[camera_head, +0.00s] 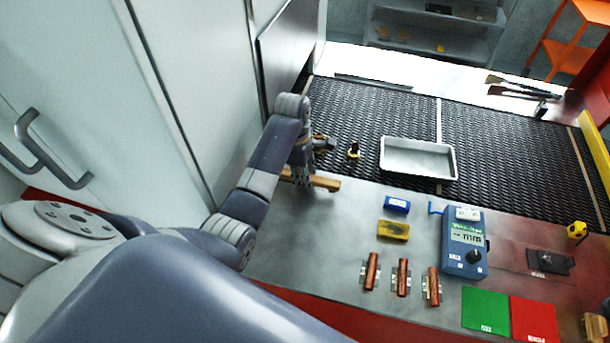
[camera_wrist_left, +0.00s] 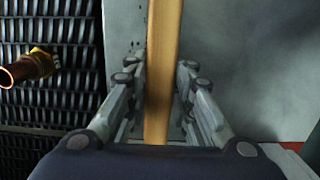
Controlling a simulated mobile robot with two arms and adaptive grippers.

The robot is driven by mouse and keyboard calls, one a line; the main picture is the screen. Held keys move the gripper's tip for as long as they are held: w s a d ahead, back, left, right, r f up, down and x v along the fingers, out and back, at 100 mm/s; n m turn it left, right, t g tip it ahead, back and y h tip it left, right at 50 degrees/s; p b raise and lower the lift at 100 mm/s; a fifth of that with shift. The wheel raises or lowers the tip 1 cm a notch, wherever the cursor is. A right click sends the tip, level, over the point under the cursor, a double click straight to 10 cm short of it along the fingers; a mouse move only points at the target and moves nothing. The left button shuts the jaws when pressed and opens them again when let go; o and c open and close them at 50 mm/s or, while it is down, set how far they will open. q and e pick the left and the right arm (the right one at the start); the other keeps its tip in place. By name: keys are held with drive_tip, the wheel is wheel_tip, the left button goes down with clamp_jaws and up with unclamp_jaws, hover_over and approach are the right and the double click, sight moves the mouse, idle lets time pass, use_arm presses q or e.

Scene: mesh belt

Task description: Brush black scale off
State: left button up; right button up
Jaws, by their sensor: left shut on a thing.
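My left gripper (camera_head: 301,178) is shut on a wooden handle (camera_head: 326,183), probably a brush, at the edge between the mesh belt and the grey metal table. In the left wrist view the handle (camera_wrist_left: 163,60) runs straight up between the two fingers (camera_wrist_left: 158,115); no bristles show. A brass and copper fitting (camera_wrist_left: 28,68) lies on the belt left of the handle. In the head view a fitting (camera_head: 353,151) stands on the belt, and another (camera_head: 322,142) is partly behind my gripper. Small dark specks (camera_wrist_left: 139,47) dot the grey surface beside the handle. My right gripper is not in view.
A metal tray (camera_head: 418,146) sits on the black mesh belt (camera_head: 490,150). Brushes (camera_head: 520,88) lie beyond the belt.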

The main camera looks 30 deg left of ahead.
use_arm(q)
drive_tip(key=shift+f, duration=0.35)
drive_tip(key=shift+f, duration=0.65)
drive_tip(key=shift+d, duration=0.1)
